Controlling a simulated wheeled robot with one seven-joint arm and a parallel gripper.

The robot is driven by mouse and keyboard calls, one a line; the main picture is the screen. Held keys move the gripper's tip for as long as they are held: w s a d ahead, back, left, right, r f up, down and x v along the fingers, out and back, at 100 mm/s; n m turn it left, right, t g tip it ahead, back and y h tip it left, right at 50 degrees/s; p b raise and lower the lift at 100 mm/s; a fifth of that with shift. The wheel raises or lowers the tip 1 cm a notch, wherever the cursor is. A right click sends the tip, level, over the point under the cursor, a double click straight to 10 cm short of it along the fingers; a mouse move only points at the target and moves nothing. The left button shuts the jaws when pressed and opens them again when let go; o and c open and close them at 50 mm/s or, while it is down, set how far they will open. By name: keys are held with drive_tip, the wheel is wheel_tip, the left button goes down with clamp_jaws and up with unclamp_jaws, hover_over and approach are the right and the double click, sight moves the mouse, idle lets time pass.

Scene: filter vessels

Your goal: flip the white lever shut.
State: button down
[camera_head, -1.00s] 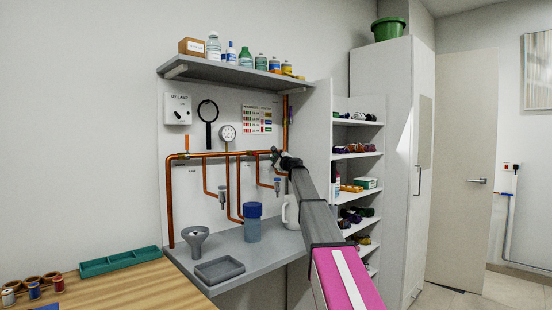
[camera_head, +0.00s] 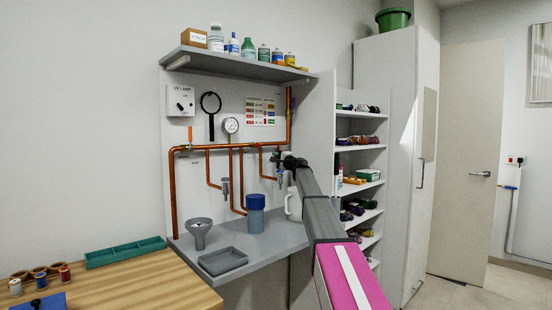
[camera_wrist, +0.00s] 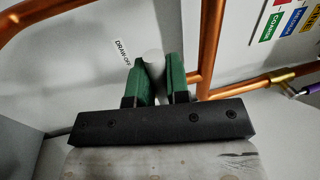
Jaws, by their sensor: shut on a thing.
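My gripper (camera_wrist: 162,82) has two green fingers, close together near the copper pipes and the DRAW-OFF label (camera_wrist: 123,52) in the wrist view. A pale rounded piece (camera_wrist: 153,57), probably the white lever, shows behind and between the fingers. They are shut on it as far as I can see, and they hide most of it. In the head view my gripper (camera_head: 279,158) is at the right part of the horizontal copper pipe (camera_head: 225,147). The lever itself cannot be made out there behind my gripper and arm.
An orange lever (camera_head: 190,133) stands upright on the pipe's left end. A gauge (camera_head: 231,125) is above the pipe. A shelf (camera_head: 240,66) overhangs the board.

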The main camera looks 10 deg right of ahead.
idle(0.3)
drive_tip(key=c, duration=1.1)
unclamp_jaws()
drive_tip(key=shift+s, duration=0.15)
drive_tip(key=v, duration=1)
drive_tip(key=shift+s+d, duration=0.2)
drive_tip(key=shift+d, duration=0.05)
drive_tip(key=shift+f, duration=0.15)
